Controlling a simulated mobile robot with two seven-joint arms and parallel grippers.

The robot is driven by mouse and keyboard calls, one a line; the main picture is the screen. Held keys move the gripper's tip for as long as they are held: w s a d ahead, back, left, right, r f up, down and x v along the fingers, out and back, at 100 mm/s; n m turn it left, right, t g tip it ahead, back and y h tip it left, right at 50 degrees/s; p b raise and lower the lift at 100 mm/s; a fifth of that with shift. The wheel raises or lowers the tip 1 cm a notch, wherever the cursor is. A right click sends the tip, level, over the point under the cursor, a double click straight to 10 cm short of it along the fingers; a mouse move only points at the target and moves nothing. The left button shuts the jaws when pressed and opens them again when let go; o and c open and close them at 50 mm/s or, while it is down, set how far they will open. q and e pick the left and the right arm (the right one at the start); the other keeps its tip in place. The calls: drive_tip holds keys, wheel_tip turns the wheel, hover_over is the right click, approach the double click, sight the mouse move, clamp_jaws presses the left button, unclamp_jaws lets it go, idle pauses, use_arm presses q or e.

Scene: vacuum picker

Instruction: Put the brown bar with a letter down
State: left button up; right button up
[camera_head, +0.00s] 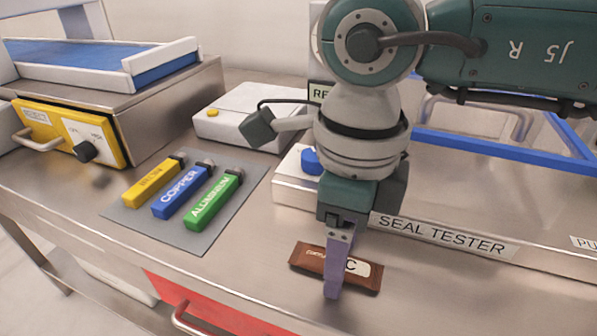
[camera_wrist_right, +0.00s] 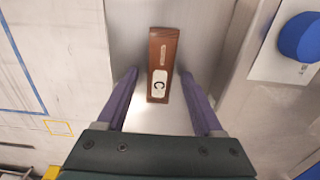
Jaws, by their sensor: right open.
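The brown bar (camera_head: 309,258) lies flat on the steel table in front of the seal tester. It has a white label with the letter C, and it also shows in the right wrist view (camera_wrist_right: 162,54). My right gripper (camera_head: 334,292) is over the bar in the head view, its purple finger covering part of it. In the right wrist view my right gripper (camera_wrist_right: 160,72) is open, with one finger on each side of the bar's near end and gaps between. The bar is not held. My left gripper is not in view.
A grey mat (camera_head: 219,228) left of the bar carries yellow, blue and green labelled blocks. The SEAL TESTER (camera_head: 440,233) stands behind the bar, with a blue knob (camera_wrist_right: 301,38). A yellow-fronted machine (camera_head: 60,130) is at the left. Bare table lies between mat and bar.

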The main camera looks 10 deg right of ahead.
wheel_tip(320, 180, up, 12)
drive_tip(key=shift+r, duration=0.15)
idle(0.4)
